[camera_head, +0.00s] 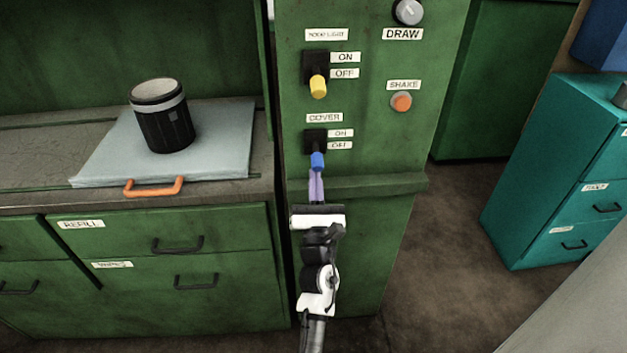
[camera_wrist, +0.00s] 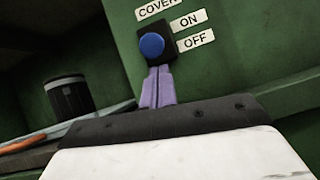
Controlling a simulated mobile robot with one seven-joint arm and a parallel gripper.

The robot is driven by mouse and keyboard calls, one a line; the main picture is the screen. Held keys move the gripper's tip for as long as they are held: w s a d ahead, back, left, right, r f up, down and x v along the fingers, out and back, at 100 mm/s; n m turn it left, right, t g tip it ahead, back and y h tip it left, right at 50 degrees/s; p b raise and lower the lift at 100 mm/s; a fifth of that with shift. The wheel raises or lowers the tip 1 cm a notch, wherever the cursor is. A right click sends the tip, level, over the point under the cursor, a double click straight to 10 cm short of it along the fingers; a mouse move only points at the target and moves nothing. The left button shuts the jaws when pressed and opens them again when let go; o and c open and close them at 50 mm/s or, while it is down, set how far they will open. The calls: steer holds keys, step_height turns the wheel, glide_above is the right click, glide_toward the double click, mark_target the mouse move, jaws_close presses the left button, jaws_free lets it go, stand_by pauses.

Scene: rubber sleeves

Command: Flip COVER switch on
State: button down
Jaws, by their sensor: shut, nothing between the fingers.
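The COVER switch (camera_head: 317,160) is a blue-tipped lever on a black plate on the green panel. Its lever points down, beside the OFF label (camera_head: 340,145); the ON label (camera_head: 341,133) is just above. In the wrist view the blue knob (camera_wrist: 152,45) faces me, with ON and OFF labels to its right. My gripper (camera_head: 316,178) is shut and empty, its purple fingers pointing up just below the blue knob. In the wrist view the fingertips (camera_wrist: 158,72) overlap the lower edge of the switch; I cannot tell whether they touch it.
Above is a yellow-tipped switch (camera_head: 318,86), with a DRAW knob (camera_head: 408,12) and an orange SHAKE button (camera_head: 401,102) to the right. A ledge (camera_head: 390,184) juts out below the switch. A black canister (camera_head: 162,120) stands on a pale board with an orange handle (camera_head: 154,187) at left.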

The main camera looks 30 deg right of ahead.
steer(key=shift+s+r+p, duration=0.1)
steer(key=shift+r+p, duration=0.25)
steer(key=shift+p, duration=0.1)
steer(key=shift+s+a+r+p, duration=0.1)
steer(key=shift+p, duration=0.5)
